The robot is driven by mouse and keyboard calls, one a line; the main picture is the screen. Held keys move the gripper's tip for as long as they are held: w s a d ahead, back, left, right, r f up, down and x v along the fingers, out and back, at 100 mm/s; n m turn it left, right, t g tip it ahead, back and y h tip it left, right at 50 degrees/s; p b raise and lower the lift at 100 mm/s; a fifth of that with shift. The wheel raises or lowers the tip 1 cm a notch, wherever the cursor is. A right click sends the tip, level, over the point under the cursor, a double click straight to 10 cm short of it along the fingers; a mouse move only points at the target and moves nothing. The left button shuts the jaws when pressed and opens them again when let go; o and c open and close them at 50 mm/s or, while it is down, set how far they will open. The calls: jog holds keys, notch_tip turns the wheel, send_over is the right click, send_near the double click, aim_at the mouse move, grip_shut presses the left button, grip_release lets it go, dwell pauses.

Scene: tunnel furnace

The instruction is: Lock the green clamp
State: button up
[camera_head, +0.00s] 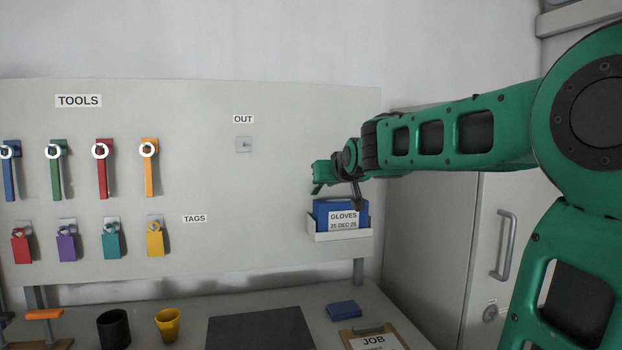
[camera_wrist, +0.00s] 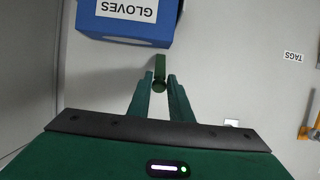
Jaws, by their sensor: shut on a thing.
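My gripper (camera_head: 317,188) is above and a little left of the gloves holder, close to the wall board. In the wrist view, its two green fingers (camera_wrist: 160,88) are shut on a dark green bar (camera_wrist: 161,66) with a rounded end. The bar projects past the fingertips, beside the blue gloves box. I cannot tell whether this bar is part of the green clamp or is fixed to anything. A long green tool (camera_head: 56,172) with a white ring hangs under the TOOLS label at left, away from my gripper.
The blue gloves box (camera_head: 324,208) in its white holder (camera_head: 340,237) is close by. Blue, red and orange tools and several coloured tags hang on the board (camera_head: 270,190). The bench below bears cups, a dark mat (camera_head: 262,330) and a clipboard. A cabinet (camera_head: 425,220) stands right.

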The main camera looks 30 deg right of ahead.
jog(key=f, duration=0.1)
jog(key=s+f, duration=0.1)
jog(key=shift+a+f, duration=0.2)
jog(key=shift+f, duration=0.1)
jog(key=shift+s+f, duration=0.1)
jog(key=shift+f, duration=1.6)
jog(key=shift+c, duration=0.2)
jog(key=o, duration=0.7)
jog(key=shift+s+r, duration=0.1)
jog(key=v, duration=0.6)
